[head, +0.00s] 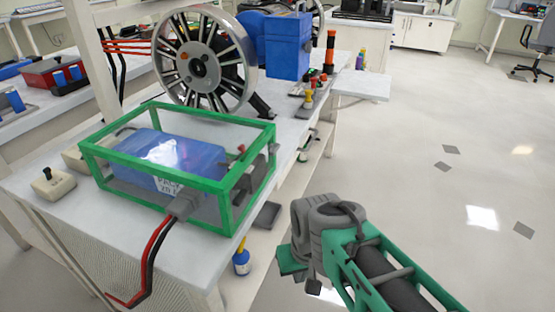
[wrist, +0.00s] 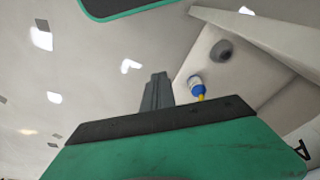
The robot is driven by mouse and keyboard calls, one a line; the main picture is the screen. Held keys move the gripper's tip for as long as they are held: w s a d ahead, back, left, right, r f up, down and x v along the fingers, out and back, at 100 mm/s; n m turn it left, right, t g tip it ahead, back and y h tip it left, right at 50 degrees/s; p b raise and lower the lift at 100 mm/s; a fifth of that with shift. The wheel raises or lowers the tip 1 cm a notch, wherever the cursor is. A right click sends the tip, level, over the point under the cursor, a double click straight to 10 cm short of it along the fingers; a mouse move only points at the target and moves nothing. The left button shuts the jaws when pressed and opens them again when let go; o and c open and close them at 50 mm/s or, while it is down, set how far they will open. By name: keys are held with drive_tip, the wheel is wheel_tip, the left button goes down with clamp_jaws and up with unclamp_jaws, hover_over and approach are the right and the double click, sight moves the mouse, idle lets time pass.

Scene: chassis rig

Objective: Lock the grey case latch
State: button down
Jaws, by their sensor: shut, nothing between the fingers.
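A clear case with a green frame (head: 150,189) stands on the white bench and holds a blue block (head: 170,155) with a paper label. A dark grey part (head: 262,163) shows at the case's right end; I cannot tell whether it is the latch or how it is set. A grey connector (head: 186,205) sits at the case's front, with red and black cables. My gripper shows in the wrist view (wrist: 157,90), its grey fingers shut and empty. In the head view, my arm is right of the bench, over the floor, apart from the case.
A spoked wheel (head: 168,68) and a blue box (head: 288,58) stand behind the case. A small beige switch box (head: 53,185) sits left of it. A blue bottle (head: 241,261) is below the bench edge, also in the wrist view (wrist: 194,84). Floor at right is clear.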

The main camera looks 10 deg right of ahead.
drive_tip(key=w+d+r+m+t+y+p, duration=0.2)
drive_tip(key=w+r+m+y+p, duration=0.1)
drive_tip(key=r+m+p, duration=0.4)
drive_tip(key=w+d+r+m+t+y+p, duration=0.2)
drive_tip(key=r+m+p, duration=0.4)
drive_tip(key=m+p, duration=0.3)
drive_tip(key=w+d+r+m+t+y+p, duration=0.2)
drive_tip(key=w+d+r+m+y+p, duration=0.2)
drive_tip(key=m+p, duration=0.5)
wheel_tip(320, 180, up, 4)
drive_tip(key=y+p, duration=0.2)
drive_tip(key=p, duration=0.1)
drive_tip(key=shift+w+f+p, duration=0.15)
drive_tip(key=shift+w+p, duration=0.15)
drive_tip(key=shift+w, duration=0.05)
